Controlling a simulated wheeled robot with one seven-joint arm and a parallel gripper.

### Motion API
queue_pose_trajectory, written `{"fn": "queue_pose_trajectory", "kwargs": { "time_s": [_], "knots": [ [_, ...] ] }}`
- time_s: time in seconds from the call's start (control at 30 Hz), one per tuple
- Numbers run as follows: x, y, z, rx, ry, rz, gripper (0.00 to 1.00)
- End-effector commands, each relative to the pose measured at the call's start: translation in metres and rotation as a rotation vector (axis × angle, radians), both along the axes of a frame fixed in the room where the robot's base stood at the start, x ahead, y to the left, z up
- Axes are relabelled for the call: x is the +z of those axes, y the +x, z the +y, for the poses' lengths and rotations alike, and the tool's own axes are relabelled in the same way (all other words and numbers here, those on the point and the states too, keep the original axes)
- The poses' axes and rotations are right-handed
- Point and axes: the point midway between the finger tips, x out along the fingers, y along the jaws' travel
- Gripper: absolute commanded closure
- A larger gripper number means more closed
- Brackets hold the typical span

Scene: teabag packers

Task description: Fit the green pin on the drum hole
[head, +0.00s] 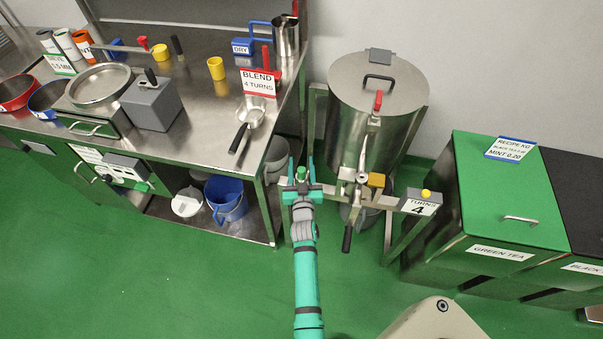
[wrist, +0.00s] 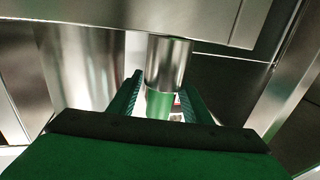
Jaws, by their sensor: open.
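The green pin (head: 301,173) shows as a small green piece between the fingers of my gripper (head: 301,180), at the left side of the drum stand. In the wrist view a bright metal cylinder with a green lower part (wrist: 158,104) stands between the two green fingers of my gripper (wrist: 163,92). The fingers are open on either side of it; I cannot tell whether either touches it. The steel drum (head: 375,115) stands upright on its frame, right of my gripper. I cannot make out the drum hole.
A steel bench (head: 190,150) is close on the left. Green bins (head: 510,190) stand right. The green floor ahead is clear.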

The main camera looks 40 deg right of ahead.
Motion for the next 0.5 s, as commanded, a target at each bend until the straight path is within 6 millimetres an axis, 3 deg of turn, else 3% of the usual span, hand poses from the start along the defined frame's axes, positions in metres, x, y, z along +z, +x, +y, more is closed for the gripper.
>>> {"fn": "queue_pose_trajectory", "kwargs": {
  "time_s": [0.43,0.5],
  "knots": [
    [0.0004,0.0033,-0.0032,0.001,-0.002,0.001,0.55],
    [0.0003,0.0034,-0.003,0.001,-0.002,0.001,0.72]
  ]
}}
